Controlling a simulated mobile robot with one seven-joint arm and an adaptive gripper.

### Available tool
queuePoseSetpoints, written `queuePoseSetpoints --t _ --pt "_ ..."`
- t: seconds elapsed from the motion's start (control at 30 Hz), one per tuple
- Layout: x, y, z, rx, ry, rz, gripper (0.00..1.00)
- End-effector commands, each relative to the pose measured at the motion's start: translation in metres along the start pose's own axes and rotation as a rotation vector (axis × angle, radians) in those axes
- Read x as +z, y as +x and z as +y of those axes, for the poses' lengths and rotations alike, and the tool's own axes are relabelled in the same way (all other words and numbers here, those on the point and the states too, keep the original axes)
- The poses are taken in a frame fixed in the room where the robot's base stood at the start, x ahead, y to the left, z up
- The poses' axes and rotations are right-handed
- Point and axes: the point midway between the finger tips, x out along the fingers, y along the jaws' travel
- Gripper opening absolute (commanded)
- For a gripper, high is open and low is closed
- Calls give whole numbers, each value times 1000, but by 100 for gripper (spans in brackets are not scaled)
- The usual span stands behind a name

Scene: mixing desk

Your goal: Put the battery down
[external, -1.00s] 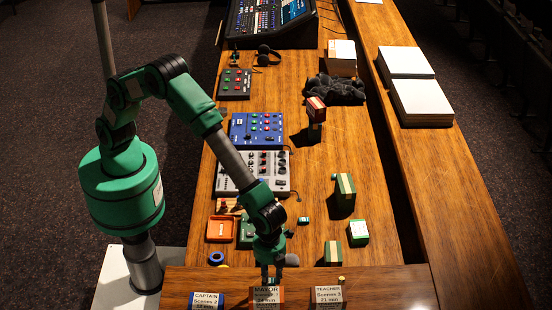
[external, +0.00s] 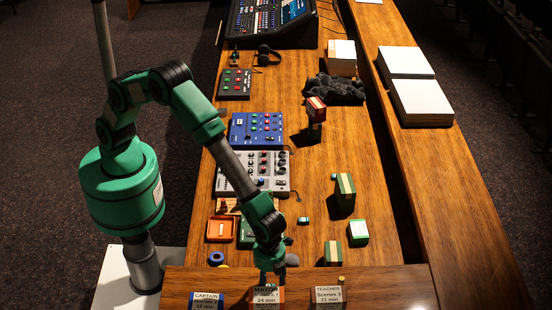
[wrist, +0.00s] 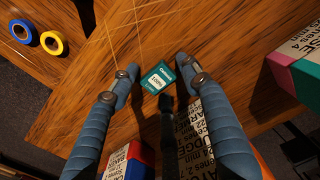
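The battery, a small teal block with a white label (wrist: 158,78), lies at the wood surface in the wrist view. My gripper (wrist: 158,70) has a blue finger on each side of it. Slim strips of wood show between the fingertips and the block, so the fingers look open around it. In the external view my gripper (external: 268,278) points down at the near end of the desk, behind the MAYOR box (external: 267,297). The fingertips and the battery are hidden there.
Labelled boxes stand close by: CAPTAIN (external: 207,300), TEACHER (external: 328,296) and a pink and teal one (wrist: 296,65). Blue tape (wrist: 22,32) and yellow tape (wrist: 53,43) lie left. An orange tray (external: 221,229) and green-striped boxes (external: 333,252) are farther back.

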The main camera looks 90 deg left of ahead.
Motion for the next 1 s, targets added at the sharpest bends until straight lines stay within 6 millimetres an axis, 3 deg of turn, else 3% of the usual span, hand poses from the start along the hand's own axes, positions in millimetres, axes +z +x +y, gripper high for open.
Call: queuePoseSetpoints --t 0.27,0.47,1.0 --pt "0 -3 0 0 0 0 46" --pt "0 -17 0 0 0 0 46" --pt "0 -100 0 -2 0 2 46"
